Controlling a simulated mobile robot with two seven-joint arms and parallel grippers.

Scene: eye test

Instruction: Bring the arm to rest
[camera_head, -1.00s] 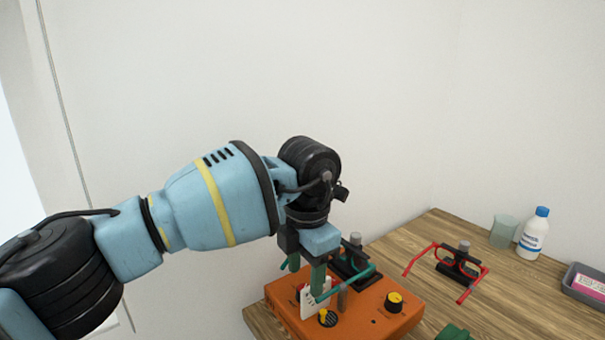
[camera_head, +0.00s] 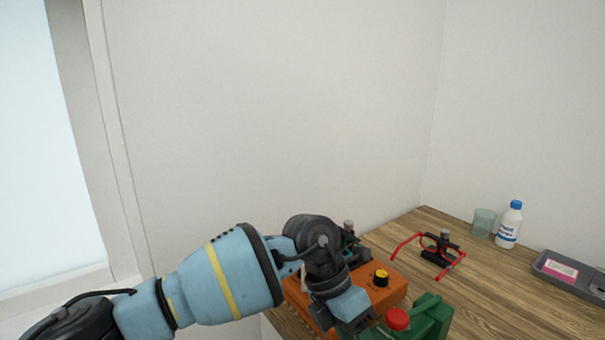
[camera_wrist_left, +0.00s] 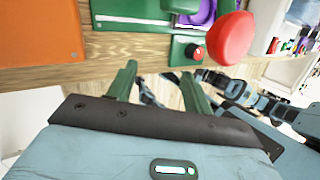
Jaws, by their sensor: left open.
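My left arm comes in from the left in the head view, and its gripper (camera_head: 352,325) is low, at the near side of the orange box (camera_head: 388,292). The fingertips are hidden there. In the left wrist view the two green fingers of the left gripper (camera_wrist_left: 160,85) stand apart with nothing between them. The orange box (camera_wrist_left: 40,30) shows at upper left there, beside the table's wooden edge. My right gripper is not in view.
A green case with a red knob (camera_head: 398,318) stands just right of my gripper. Red glasses (camera_head: 408,243) on a black stand, a beaker (camera_head: 484,222), a white bottle (camera_head: 508,226) and a grey tray (camera_head: 546,267) lie further right. The front-right table (camera_head: 500,310) is bare.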

